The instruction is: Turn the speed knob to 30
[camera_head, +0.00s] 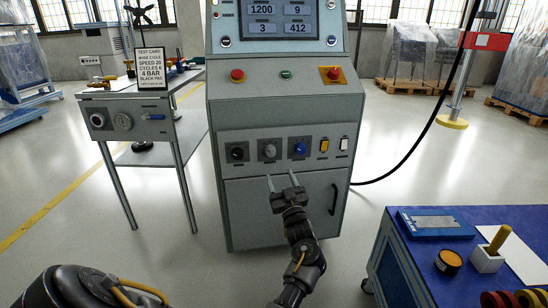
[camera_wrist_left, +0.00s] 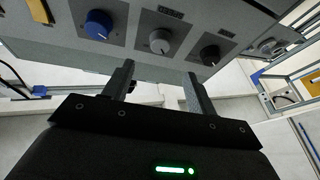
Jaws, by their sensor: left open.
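The grey cabinet (camera_head: 282,207) has a row of three knobs: a black knob (camera_head: 237,153), a grey knob (camera_head: 270,151) and a blue knob (camera_head: 299,149). My left gripper (camera_head: 281,177) is open and empty, just below the grey and blue knobs. In the left wrist view, the grey knob (camera_wrist_left: 160,41) lies beyond the gap between my fingertips (camera_wrist_left: 159,72). The blue knob (camera_wrist_left: 98,25) is to its left and the black knob (camera_wrist_left: 210,54) to its right. My right gripper is not in view.
A display (camera_head: 280,22) and red buttons are above the knobs. Yellow and white switches (camera_head: 324,146) sit right of them. A side table (camera_head: 125,106) with a test card (camera_head: 152,69) stands left. A blue workbench (camera_head: 418,262) is at front right.

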